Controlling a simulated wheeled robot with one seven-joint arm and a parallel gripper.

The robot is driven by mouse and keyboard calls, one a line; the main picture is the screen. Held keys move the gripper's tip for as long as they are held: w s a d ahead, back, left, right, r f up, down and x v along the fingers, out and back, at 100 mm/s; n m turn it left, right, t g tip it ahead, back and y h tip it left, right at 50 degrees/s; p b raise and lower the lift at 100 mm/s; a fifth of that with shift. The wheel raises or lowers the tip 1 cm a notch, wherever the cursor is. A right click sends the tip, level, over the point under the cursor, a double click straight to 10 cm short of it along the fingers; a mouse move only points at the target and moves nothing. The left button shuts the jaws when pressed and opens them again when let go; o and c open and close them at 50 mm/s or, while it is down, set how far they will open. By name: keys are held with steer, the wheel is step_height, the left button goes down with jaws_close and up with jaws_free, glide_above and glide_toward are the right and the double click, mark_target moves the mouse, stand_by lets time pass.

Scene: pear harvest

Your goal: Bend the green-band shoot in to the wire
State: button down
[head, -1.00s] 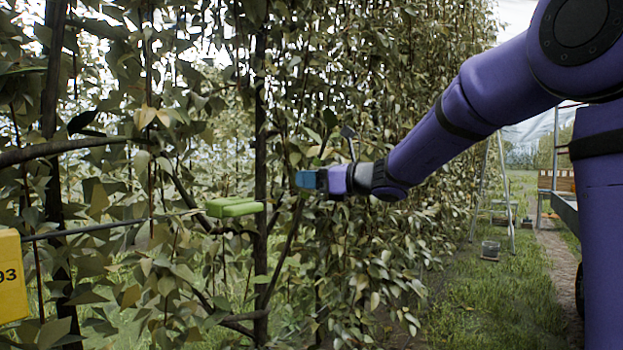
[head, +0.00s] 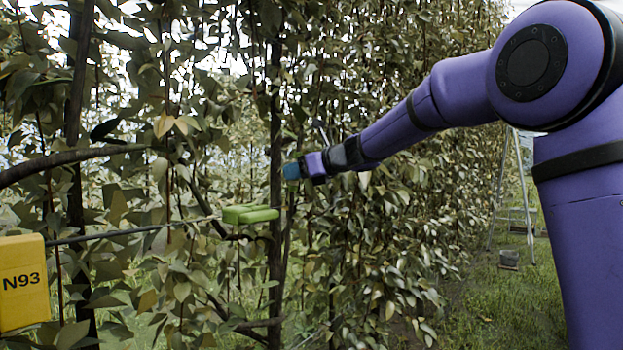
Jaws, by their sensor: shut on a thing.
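My gripper (head: 292,170) has blue fingertips and is shut at the right edge of a dark upright trunk (head: 275,140). A thin brown shoot (head: 288,235) rises beside the trunk to the fingertips, and the gripper is shut on it. I cannot make out a green band on it; the fingers and leaves hide its upper part. The wire (head: 125,232) runs from the left edge region to a light green clip (head: 250,214). The clip sits left of and below my gripper, in front of the trunk.
A thick bare branch (head: 75,158) crosses above the wire. Dense leaves fill the row.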

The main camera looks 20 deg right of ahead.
steer(key=w+a+g+h, duration=0.1)
steer(key=w+a, duration=0.3)
steer(key=w, duration=0.2)
steer(key=shift+a+r+h, duration=0.15)
steer(key=shift+r+h, duration=0.15)
steer(key=c, duration=1.4)
jaws_free()
steer(key=o, duration=0.4)
steer(key=shift+w+a, duration=0.15)
steer(key=shift+o, duration=0.3)
steer(key=v, duration=1.1)
steer(key=shift+w, duration=0.15)
